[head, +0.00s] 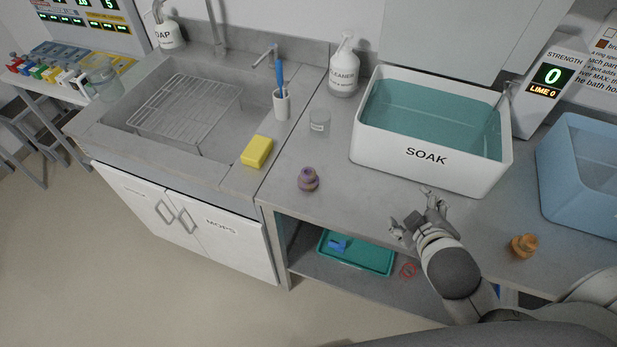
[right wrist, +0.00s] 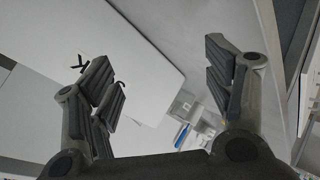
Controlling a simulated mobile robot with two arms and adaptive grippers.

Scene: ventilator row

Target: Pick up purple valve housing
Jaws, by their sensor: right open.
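The purple valve housing (head: 308,180) stands upright on the grey counter, left of the white SOAK tub and near the counter's front edge. My right gripper (head: 416,212) is open and empty in front of the SOAK tub, to the right of the purple housing and apart from it. In the right wrist view the open fingers (right wrist: 165,85) have nothing between them, and the purple housing cannot be made out there. My left gripper is in neither view.
The SOAK tub (head: 430,178) holds teal liquid. An orange-brown housing (head: 523,245) and a blue bin (head: 583,205) are at the right.

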